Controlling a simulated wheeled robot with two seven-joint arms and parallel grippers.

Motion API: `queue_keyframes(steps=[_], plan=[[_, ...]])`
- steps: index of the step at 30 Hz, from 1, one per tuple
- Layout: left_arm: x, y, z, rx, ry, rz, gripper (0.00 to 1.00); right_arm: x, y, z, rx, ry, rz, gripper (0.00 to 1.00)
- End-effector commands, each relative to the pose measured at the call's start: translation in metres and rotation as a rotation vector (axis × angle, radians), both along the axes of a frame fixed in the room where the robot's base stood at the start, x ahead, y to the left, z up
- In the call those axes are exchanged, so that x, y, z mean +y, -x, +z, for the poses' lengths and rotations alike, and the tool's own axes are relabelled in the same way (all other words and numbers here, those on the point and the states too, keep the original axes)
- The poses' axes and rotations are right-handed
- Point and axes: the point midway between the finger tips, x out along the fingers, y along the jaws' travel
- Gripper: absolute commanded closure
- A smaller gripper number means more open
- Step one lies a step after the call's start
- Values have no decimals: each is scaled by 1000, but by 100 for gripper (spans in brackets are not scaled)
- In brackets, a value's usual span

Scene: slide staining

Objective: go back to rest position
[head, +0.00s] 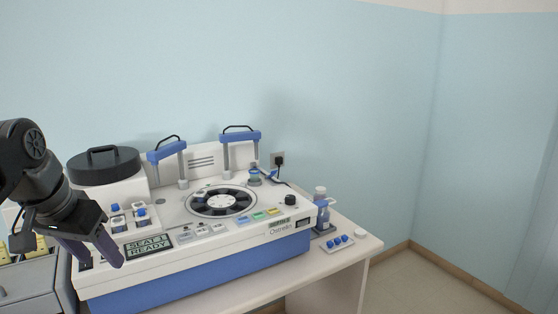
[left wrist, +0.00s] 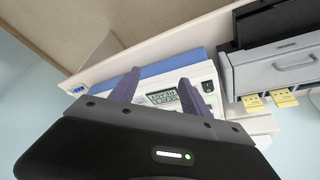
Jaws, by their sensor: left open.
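My left gripper (head: 98,250) is at the left of the head view, in front of the left end of the white and blue staining machine (head: 240,247). It is open with nothing between its purple fingers. In the left wrist view its two fingers (left wrist: 160,92) stand apart, with the machine's small screen showing behind them. The machine's screen (head: 149,246) reads "SEAT 1 READY" in the head view. My right gripper is in neither view.
A dark round lid (head: 104,166) tops the machine's left end. A bottle (head: 322,208) and a small tray with blue caps (head: 339,243) stand right of the machine. A grey drawer unit (head: 28,284) is at the lower left. Free floor lies at the right.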

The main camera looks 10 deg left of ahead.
Motion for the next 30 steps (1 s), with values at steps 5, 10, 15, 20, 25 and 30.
queue_keyframes(steps=[5, 10, 15, 20, 25, 30], plan=[[-9, -20, -28, 15, 18, -16, 45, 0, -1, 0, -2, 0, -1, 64], [-20, -40, -60, 26, 38, -30, 45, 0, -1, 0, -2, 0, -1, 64], [-39, -65, -108, 44, 71, -46, 45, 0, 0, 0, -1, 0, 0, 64], [-68, -87, -174, 71, 116, -64, 45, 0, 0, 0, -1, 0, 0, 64], [-123, -95, -286, 123, 195, -74, 45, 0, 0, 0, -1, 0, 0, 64], [-187, -63, -401, 187, 281, -53, 45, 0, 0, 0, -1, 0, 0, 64]])
